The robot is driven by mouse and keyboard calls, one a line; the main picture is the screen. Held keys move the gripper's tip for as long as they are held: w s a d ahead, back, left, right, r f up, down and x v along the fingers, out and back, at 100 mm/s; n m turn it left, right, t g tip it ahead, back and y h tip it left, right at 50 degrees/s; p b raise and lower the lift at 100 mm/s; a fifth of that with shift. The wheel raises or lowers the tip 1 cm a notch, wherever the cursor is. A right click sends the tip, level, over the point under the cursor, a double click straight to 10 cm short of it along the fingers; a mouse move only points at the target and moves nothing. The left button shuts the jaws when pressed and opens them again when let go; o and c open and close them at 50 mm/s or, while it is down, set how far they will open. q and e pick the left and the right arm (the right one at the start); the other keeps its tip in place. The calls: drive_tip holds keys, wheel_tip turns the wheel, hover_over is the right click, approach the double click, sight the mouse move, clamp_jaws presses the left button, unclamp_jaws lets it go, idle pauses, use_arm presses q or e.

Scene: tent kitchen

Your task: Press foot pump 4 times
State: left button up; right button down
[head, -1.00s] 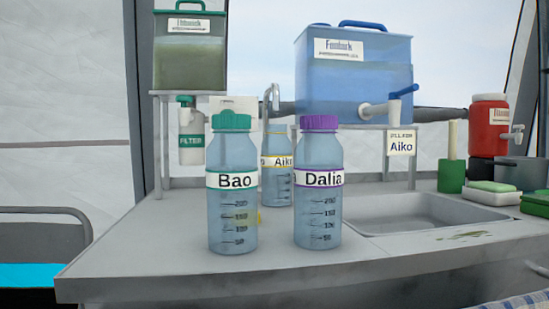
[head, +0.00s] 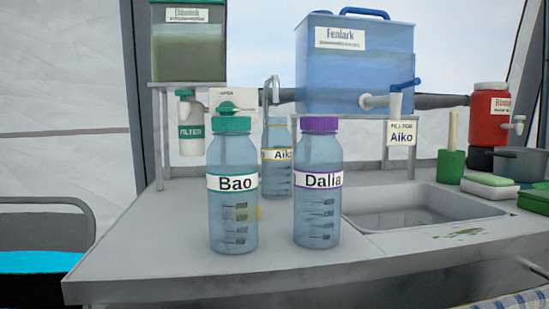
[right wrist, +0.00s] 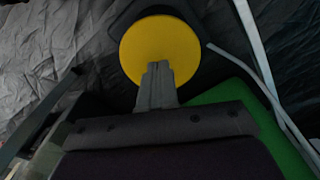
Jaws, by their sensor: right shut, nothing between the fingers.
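A round yellow pad (right wrist: 160,32) on a dark base shows at the top middle of the right wrist view; it looks like the foot pump's pedal. My right gripper (right wrist: 156,70) is shut and empty, with its fingertips overlapping the lower part of the pad in the picture. I cannot tell whether they touch it. The foot pump and my right gripper are not visible in the head view. My left gripper is in neither view.
Dark creased fabric (right wrist: 50,50) lies around the pad. A green surface (right wrist: 240,120) and pale bars (right wrist: 250,70) are to its right. A metal counter (head: 150,250) holds bottles labelled Bao (head: 232,215), Dalia (head: 318,210) and Aiko (head: 279,184), beside a sink (head: 410,208).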

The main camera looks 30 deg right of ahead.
drive_tip(key=shift+f, duration=0.15)
drive_tip(key=shift+f+b, duration=1.45)
drive_tip(key=shift+f, duration=1.3)
drive_tip(key=shift+r, duration=0.15)
wheel_tip(320, 180, up, 6)
drive_tip(key=p, duration=0.5)
drive_tip(key=shift+p, duration=0.4)
drive_tip(key=shift+f, duration=0.25)
drive_tip(key=shift+f, duration=0.1)
